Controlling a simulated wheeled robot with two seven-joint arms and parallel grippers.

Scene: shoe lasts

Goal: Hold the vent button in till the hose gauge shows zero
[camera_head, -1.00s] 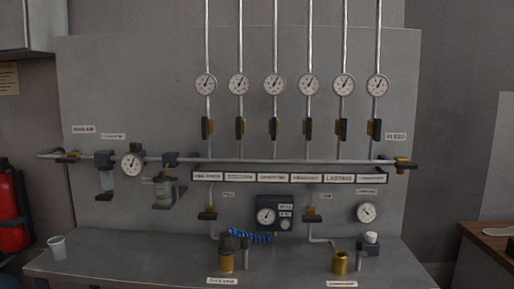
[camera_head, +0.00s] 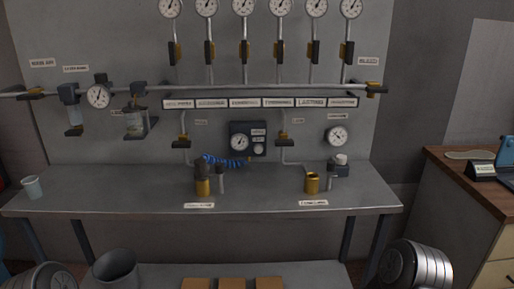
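A dark panel box (camera_head: 262,130) on the grey back board carries a round gauge (camera_head: 239,142) and a small pale round button or knob (camera_head: 258,149), with little labels above it. A blue coiled hose (camera_head: 225,162) runs below the box to a dark-topped brass fitting (camera_head: 202,184) on the bench. Another gauge (camera_head: 337,136) hangs to the right, above a white-capped device (camera_head: 341,159). The labels are too small to read, so I cannot tell which part is the vent button. The gauge readings are also unclear. Neither gripper is in view.
The grey bench (camera_head: 120,188) is mostly clear in front. A pale cup (camera_head: 32,187) stands at its left, and a brass cup (camera_head: 312,183) at its right. A wooden-topped cabinet (camera_head: 450,170) stands at right. A horizontal pipe (camera_head: 220,88) with valves crosses the board.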

